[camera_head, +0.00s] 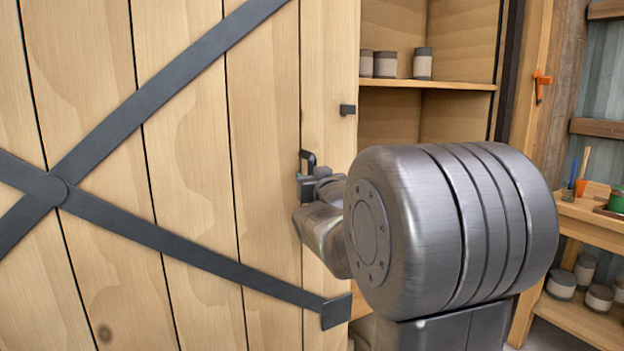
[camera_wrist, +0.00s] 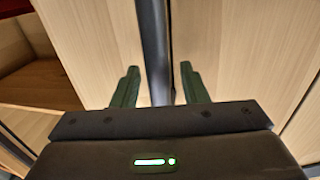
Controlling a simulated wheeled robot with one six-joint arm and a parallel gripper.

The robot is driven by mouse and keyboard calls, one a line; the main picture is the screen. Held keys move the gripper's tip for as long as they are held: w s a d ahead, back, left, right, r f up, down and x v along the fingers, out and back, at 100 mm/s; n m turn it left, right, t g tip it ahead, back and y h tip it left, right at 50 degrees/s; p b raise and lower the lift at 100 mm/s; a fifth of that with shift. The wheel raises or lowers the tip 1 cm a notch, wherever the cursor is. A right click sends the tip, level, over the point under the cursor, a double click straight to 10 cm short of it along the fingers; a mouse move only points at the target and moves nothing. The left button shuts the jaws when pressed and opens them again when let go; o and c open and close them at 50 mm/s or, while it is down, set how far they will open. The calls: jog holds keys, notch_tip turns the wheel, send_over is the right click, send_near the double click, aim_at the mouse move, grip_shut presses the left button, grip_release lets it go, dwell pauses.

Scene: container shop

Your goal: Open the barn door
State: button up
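The barn door (camera_head: 190,120) is light wood planks with dark metal cross straps and fills the left of the head view. Shelving shows past its right edge. Its dark handle (camera_head: 308,157) is a small bar near that edge, and it runs upright in the wrist view (camera_wrist: 153,45). My gripper (camera_head: 315,180) is at the handle, partly hidden by my arm. In the wrist view, my gripper's green fingers (camera_wrist: 159,85) are apart, one on each side of the handle bar, with small gaps showing.
Behind the door's right edge, a wooden shelf (camera_head: 430,85) holds several jars. At right, a wooden bench (camera_head: 575,215) holds a green pot and brushes, with jars below. An orange hook (camera_head: 541,86) is on the post. My arm hides the middle right.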

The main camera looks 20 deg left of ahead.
jog(key=p+v, duration=0.1)
jog(key=v, duration=1.2)
jog(key=shift+s+d, duration=0.25)
jog(key=shift+s, duration=0.05)
jog(key=shift+w, duration=0.1)
jog(key=b+x, duration=0.1)
jog(key=x, duration=1.2)
jog(key=shift+w+a, duration=0.25)
